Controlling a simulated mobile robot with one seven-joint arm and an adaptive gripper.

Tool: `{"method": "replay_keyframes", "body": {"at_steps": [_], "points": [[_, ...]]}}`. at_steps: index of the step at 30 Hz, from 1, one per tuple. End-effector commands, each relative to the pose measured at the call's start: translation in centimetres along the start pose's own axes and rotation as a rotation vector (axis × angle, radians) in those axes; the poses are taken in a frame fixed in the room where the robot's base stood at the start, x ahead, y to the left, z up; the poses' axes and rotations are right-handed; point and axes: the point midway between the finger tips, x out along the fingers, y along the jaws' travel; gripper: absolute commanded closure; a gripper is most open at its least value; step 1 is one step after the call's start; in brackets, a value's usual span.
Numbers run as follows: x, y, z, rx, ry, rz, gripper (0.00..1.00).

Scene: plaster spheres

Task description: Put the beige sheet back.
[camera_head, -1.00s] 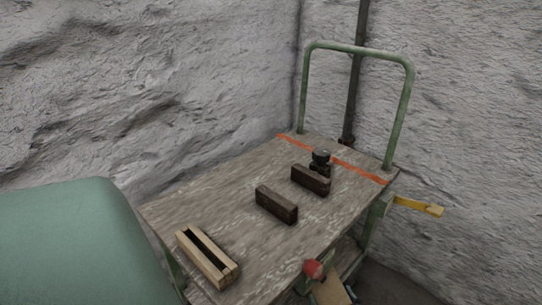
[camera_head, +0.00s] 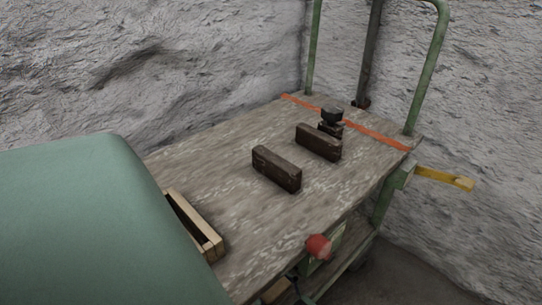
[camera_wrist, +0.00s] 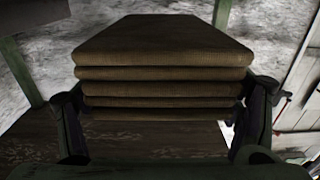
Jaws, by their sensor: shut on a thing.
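The beige sheet (camera_wrist: 165,45) shows in the wrist view as a folded stack of several brownish-beige layers, with the folds facing me. My gripper (camera_wrist: 160,100) is shut on it, with one dark finger at each side of the stack. The head view shows neither the sheet nor my gripper. A cart with a worn wooden top (camera_head: 225,145) stands in the head view. Planks (camera_wrist: 35,140) show below the stack in the wrist view. I cannot tell whether the stack touches them.
Two dark brown blocks (camera_head: 277,169) (camera_head: 318,141) and a small black object (camera_head: 331,118) stand on the cart. A slotted wooden box (camera_head: 205,238) is partly hidden at the near left. An orange stripe (camera_head: 365,132) and green handle (camera_head: 428,65) mark the far end.

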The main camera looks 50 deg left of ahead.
Motion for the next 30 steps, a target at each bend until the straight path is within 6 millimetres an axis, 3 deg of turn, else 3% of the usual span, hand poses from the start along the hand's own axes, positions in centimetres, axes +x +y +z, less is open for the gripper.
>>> {"method": "replay_keyframes", "body": {"at_steps": [6,16,17,24,30], "points": [[0.1,0.0,3.0,0.001,0.001,0.001,0.60],[0.0,0.0,3.3,0.001,0.001,0.000,0.60],[0.0,0.0,3.4,0.000,-0.001,0.001,0.16],[0.0,0.0,3.3,0.000,-0.001,0.001,0.00],[0.0,0.0,3.3,0.000,-0.001,0.001,0.00]]}}
